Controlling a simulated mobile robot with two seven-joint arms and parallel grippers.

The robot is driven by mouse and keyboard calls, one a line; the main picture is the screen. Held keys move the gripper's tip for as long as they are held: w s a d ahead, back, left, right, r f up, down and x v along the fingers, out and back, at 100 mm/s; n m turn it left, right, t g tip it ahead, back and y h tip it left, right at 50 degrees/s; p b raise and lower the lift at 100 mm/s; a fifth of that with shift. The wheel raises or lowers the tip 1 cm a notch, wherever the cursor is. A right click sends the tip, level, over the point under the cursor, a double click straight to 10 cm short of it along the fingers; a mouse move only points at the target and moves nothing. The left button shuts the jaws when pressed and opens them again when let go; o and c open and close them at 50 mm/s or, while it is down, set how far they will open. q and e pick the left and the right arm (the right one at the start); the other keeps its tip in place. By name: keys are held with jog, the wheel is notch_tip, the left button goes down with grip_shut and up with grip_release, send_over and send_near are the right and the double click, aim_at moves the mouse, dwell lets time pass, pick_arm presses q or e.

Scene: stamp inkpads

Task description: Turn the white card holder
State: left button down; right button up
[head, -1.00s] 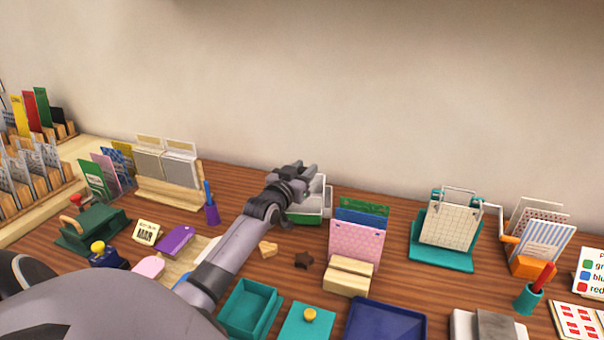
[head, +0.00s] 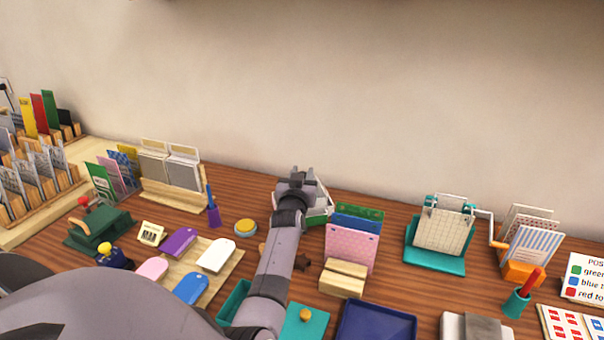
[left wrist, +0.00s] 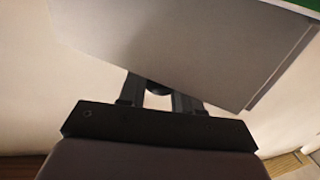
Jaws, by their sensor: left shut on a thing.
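The white card holder (head: 327,204) stands near the back of the wooden table, with some green at its lower front. My left arm and gripper cover most of it in the head view. My left gripper (head: 302,172) is at its top left side and shut on it. In the left wrist view, the holder's pale grey-white panel (left wrist: 185,45) fills the upper middle, slanted, with a green strip at the top right corner. The gripper fingers (left wrist: 158,92) meet its lower edge; their tips are hidden behind the panel. My right gripper is not in view.
A wooden stand with pink, blue and green cards (head: 352,248) is close on the holder's right. A yellow round tin (head: 245,227) and a purple pen cup (head: 213,214) stand to the left. The wall is close behind.

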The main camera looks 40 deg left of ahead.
pick_arm(q)
jog(key=shift+f+n+g+y, duration=0.1)
jog(key=shift+n+g+y, duration=0.4)
jog(key=shift+n+y, duration=0.15)
jog(key=c, duration=0.8)
grip_release()
jog(key=shift+c, duration=0.2)
jog(key=shift+s+d, duration=0.1)
jog(key=shift+s, duration=0.1)
